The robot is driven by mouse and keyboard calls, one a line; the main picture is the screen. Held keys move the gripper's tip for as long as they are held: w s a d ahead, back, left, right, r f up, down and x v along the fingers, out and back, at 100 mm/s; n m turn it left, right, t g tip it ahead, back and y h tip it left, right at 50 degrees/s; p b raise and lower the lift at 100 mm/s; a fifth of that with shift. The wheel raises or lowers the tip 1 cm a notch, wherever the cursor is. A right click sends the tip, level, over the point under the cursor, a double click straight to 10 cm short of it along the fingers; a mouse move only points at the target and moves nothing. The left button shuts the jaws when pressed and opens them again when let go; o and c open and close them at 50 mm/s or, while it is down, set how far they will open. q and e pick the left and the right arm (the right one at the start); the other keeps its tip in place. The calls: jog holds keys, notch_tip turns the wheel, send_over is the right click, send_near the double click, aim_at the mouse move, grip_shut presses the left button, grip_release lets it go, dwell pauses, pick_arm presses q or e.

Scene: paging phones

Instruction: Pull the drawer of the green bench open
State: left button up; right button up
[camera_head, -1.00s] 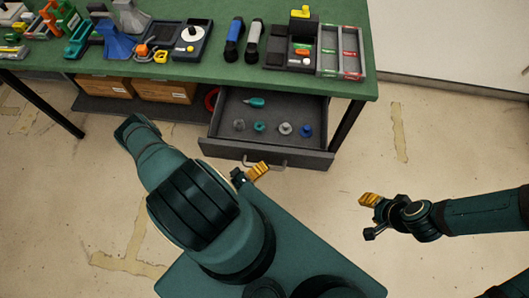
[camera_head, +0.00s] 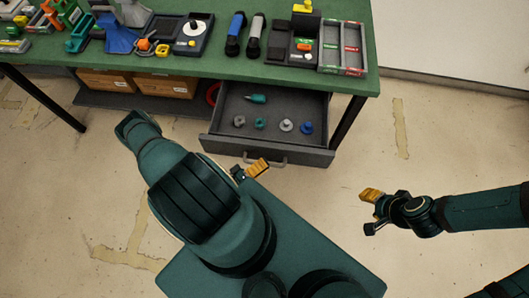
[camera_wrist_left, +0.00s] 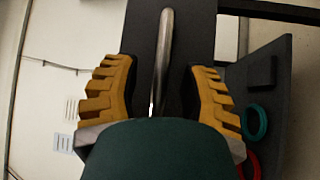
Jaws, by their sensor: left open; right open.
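The green bench (camera_head: 215,68) stands across the top of the head view. Its grey drawer (camera_head: 225,148) is pulled out, with its inside in full view. The drawer's metal handle (camera_head: 280,160) is on its front face. My left gripper (camera_head: 250,170) is at the handle. In the left wrist view, the handle (camera_wrist_left: 163,60) lies between the two spread yellow fingers, with a gap on either side. My right gripper (camera_head: 378,208) is open and empty over the floor at the right, well away from the drawer.
The drawer holds a teal-tipped tool (camera_head: 257,98) and several small knobs. Tools and trays crowd the bench top. Wooden boxes (camera_head: 165,88) sit on the shelf left of the drawer. The bench leg (camera_head: 348,125) is right of it. The floor between my grippers is clear.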

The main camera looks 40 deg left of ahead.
pick_arm(q)
jog(key=v, duration=1.1)
jog(key=shift+s, duration=0.25)
jog(key=w+d+r+m+g+h, duration=0.3)
jog(key=d+m+g+h, duration=0.7)
jog(key=g, duration=0.8)
jog(key=w+d+r+y, duration=0.3)
jog(key=w+r+y, duration=0.1)
jog(key=w, duration=0.3)
jog(key=w+d+r+m+t+y+b, duration=0.1)
jog(key=w+d+r+y, duration=0.2)
jog(key=w+r+y, duration=0.2)
jog(key=w+y, duration=0.2)
jog(key=shift+w+r+m, duration=0.2)
jog(key=shift+w+m, duration=0.1)
